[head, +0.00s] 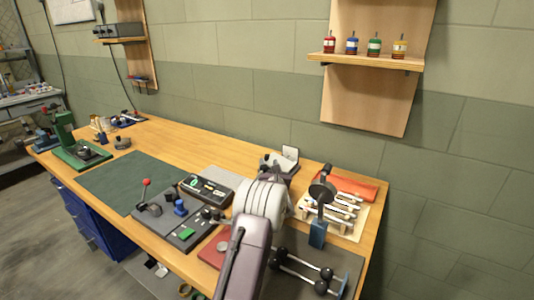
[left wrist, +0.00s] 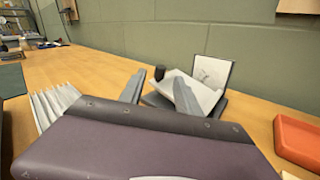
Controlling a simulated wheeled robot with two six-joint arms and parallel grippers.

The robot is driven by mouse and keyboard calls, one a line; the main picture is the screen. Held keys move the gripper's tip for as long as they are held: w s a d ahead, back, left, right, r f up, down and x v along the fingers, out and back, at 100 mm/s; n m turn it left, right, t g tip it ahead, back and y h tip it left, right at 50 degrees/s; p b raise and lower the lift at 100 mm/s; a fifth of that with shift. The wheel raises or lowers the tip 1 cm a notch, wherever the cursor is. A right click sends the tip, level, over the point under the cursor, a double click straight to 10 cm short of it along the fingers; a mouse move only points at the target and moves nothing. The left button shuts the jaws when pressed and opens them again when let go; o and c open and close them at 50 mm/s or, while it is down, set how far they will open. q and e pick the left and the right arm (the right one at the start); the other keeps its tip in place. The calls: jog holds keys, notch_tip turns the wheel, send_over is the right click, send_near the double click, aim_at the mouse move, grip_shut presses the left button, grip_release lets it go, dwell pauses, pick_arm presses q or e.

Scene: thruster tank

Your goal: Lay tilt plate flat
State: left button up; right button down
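My left gripper (head: 275,170) reaches over the bench to a small grey device at its back edge. In the left wrist view the two fingers of my left gripper (left wrist: 160,92) stand apart. A pale grey plate (left wrist: 207,92), which looks like the tilt plate, sits tilted on a darker base beyond the fingers. The right-hand finger overlaps it in the picture; I cannot tell whether they touch. A white card in a dark frame (left wrist: 212,70) stands upright behind the plate. In the head view my gripper partly hides the device. My right gripper is not in view.
A dark knob (left wrist: 159,73) stands beside the plate. An orange tray (left wrist: 298,140) lies to the right. A blue stand with a black disc (head: 318,232) and a rack of pale tools (head: 335,208) are right of my arm. A control panel (head: 207,188) is to the left.

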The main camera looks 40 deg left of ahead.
aim_at(267, 158)
pick_arm(q)
jog(key=x, duration=0.6)
jog(key=shift+f, duration=0.1)
grip_shut()
dwell(1.2)
